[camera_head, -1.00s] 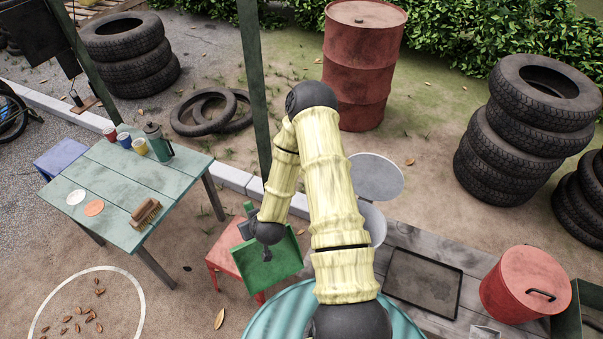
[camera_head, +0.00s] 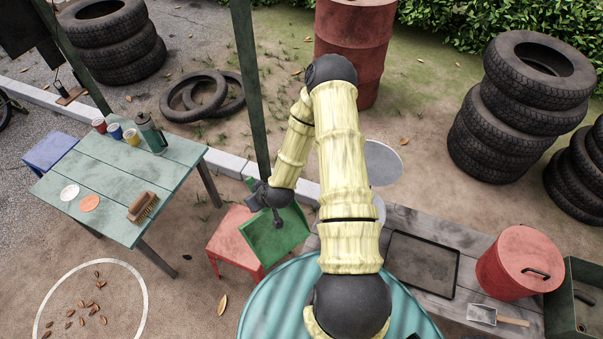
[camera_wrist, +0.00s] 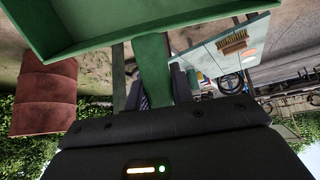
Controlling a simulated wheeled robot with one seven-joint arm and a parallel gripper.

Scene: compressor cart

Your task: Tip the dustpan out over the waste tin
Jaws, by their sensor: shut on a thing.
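The green dustpan (camera_head: 277,242) hangs from my gripper (camera_head: 268,195) in the head view, above and beside the red stool. In the wrist view my gripper (camera_wrist: 158,88) is shut on the dustpan's green handle, and the pan (camera_wrist: 110,18) spans the top left. The pan is tilted in the head view; I see no clear load in it, and part of it is dark. A pale grey tin (camera_head: 379,209) with its round lid (camera_head: 383,163) raised seems to be the waste tin. It stands right of the dustpan, mostly hidden behind my arm.
A red stool (camera_head: 231,242) stands below the dustpan. A green table (camera_head: 110,180) with cups, a flask and a brush is at left. A dark green post (camera_head: 253,90) rises close behind my gripper. A red lidded bin (camera_head: 520,262) and black tray (camera_head: 423,263) are at right.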

